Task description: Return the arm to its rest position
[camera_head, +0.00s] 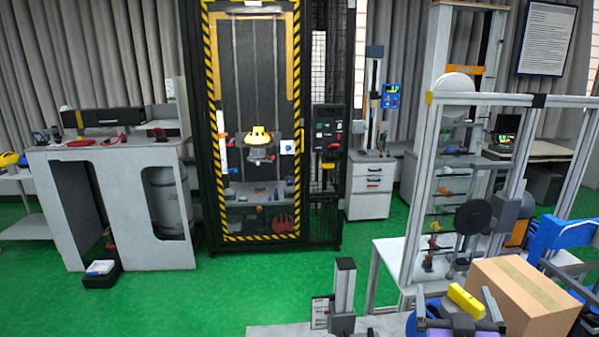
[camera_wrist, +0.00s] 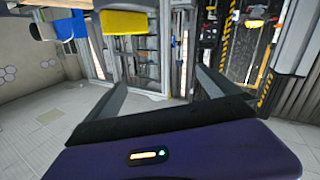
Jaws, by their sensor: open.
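My gripper (camera_head: 454,293) is low at the right of the head view, with its purple body at the bottom edge. Its two grey fingers are spread apart. In the wrist view, my gripper (camera_wrist: 160,78) is open, and the space between its fingers is empty. Most of my arm is out of view.
A cardboard box (camera_head: 520,293) is close to the right of my gripper. An aluminium frame (camera_head: 416,200) rises behind it. The drop tower (camera_head: 213,120) with striped edges stands at the back centre. A white workbench (camera_head: 115,160) is at left. Green floor (camera_head: 170,290) is clear at front left.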

